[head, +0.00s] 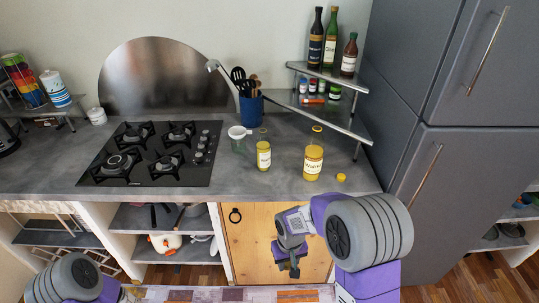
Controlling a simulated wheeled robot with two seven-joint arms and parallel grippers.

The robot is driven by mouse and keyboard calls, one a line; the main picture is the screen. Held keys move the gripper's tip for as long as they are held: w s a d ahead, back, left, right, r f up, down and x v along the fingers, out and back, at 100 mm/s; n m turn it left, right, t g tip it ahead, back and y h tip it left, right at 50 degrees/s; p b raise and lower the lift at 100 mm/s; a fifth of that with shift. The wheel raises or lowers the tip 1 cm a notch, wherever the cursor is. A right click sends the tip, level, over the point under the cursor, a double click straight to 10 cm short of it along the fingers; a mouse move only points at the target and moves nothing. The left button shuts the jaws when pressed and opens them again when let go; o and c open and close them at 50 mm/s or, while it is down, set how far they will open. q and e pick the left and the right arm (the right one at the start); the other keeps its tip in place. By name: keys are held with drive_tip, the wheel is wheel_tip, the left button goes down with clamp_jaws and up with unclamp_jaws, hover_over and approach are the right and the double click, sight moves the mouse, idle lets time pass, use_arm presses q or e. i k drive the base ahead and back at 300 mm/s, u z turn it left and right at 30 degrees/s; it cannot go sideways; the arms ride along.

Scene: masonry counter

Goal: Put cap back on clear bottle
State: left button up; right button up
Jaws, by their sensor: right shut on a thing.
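A small yellow cap (341,177) lies on the counter right of the larger bottle. My right gripper (289,268) hangs low before the wooden cabinet door, below the counter and apart from the bottles. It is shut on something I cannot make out. My left gripper is out of view.
The grey counter (210,187) holds a black gas hob (150,171) at left and a blue utensil pot (251,108) behind the bottles. A corner shelf (347,126) with bottles and small jars stands at the back right. A grey fridge (455,190) bounds the right side.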

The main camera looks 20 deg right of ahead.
sight(263, 146)
drive_tip(key=z, duration=0.7)
drive_tip(key=i, duration=0.65)
drive_tip(key=u, duration=0.45)
